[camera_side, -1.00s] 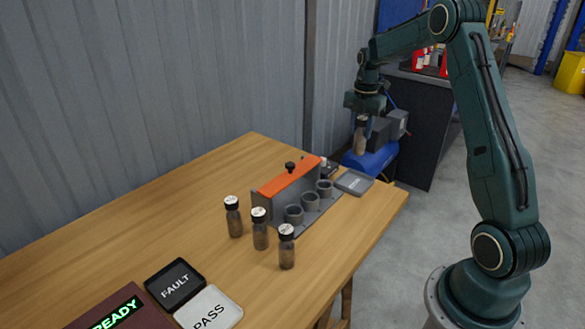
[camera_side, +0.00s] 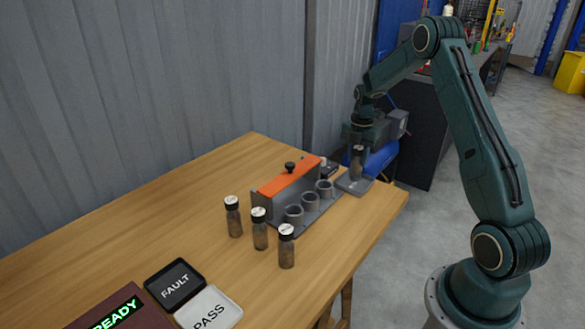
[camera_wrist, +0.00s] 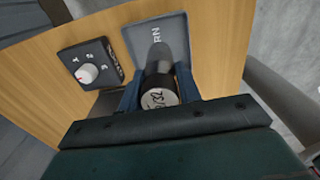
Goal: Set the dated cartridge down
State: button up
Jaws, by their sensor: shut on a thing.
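The cartridge in my gripper (camera_side: 358,146) is a dark bottle (camera_side: 357,163) with a black-rimmed, pale cap (camera_wrist: 158,98) that carries handwriting. My gripper is shut on it near the cap and holds it upright. Its lower end is over the grey tray (camera_side: 345,184) at the table's far right corner. I cannot tell whether it touches the tray. In the wrist view the tray (camera_wrist: 135,38) shows the letters "RN"; the rest of its label is hidden behind the cartridge.
Three similar bottles (camera_side: 260,232) stand on the table (camera_side: 150,225). A rack with an orange top (camera_side: 288,177) and three cups (camera_side: 310,202) stands left of the tray. A dial box (camera_wrist: 88,73) is close beside the tray. FAULT (camera_side: 175,283) and PASS (camera_side: 208,311) pads lie in front.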

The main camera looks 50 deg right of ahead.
jog(key=shift+f, duration=0.9)
jog(key=shift+f, duration=0.1)
jog(key=o, duration=1.2)
notch_tip(320, 180, up, 12)
jog(key=shift+r, duration=0.1)
